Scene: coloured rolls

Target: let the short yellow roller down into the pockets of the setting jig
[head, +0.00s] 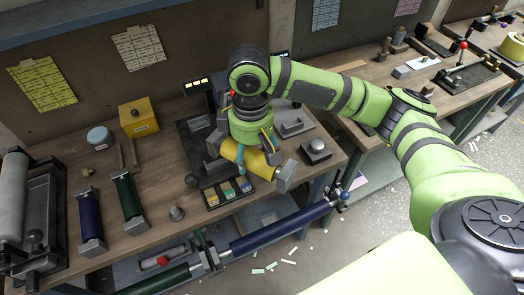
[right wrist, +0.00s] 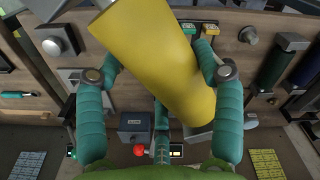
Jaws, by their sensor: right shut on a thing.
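The short yellow roller (head: 250,160) has grey block-like ends and hangs over the front of the bench, lying at a slant in the head view. My right gripper (head: 246,146) is shut on its middle from above. In the right wrist view the yellow roller (right wrist: 155,60) runs from upper left to lower right between the teal fingers of my right gripper (right wrist: 160,62). The setting jig appears to be the dark plate (head: 188,132) with grey blocks behind and under the roller; my gripper and arm hide much of it, and its pockets cannot be made out. My left gripper is not in view.
A colour-marked tray (head: 227,192) lies in front of the roller. A grey domed block (head: 316,150) stands to the right. Blue (head: 90,222) and green (head: 129,203) rollers lie left, near a yellow box (head: 138,117). A long blue roller (head: 280,232) is below the bench edge.

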